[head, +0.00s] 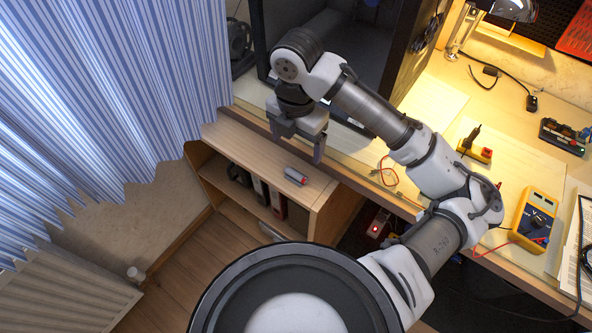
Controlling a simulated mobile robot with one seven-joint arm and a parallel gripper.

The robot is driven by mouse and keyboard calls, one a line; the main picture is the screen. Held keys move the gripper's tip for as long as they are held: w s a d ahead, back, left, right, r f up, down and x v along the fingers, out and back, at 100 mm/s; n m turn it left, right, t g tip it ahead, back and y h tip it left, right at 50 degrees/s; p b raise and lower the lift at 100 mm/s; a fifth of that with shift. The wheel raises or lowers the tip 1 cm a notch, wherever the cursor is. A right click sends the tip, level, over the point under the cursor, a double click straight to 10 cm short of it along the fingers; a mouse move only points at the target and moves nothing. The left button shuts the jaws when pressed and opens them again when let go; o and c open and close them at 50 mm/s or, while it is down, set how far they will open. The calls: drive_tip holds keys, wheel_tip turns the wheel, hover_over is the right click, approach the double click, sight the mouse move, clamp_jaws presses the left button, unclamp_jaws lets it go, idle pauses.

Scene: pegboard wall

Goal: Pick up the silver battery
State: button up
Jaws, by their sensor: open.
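The silver battery (295,176) is a small cylinder with a reddish end. It lies on its side on the wooden top of a low shelf unit (247,151). My gripper (297,148) points down above the shelf top, with its two fingers spread apart and nothing seen between them. In the head view the battery shows just below the gripper, between and in front of the fingers. The exact height of the fingertips above the shelf top cannot be told.
A workbench (440,95) runs behind and to the right, with a yellow multimeter (536,220) and wires on it. A dark open-fronted case (340,50) stands behind my gripper. A blue striped curtain (110,90) hangs at the left. Binders (262,190) stand in the shelf below.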

sight(296, 174)
wheel_tip(296, 174, down, 11)
drive_tip(key=shift+w+f+p, duration=0.1)
drive_tip(key=shift+f+p, duration=0.05)
drive_tip(key=shift+p, duration=0.35)
drive_tip(key=c, duration=1.1)
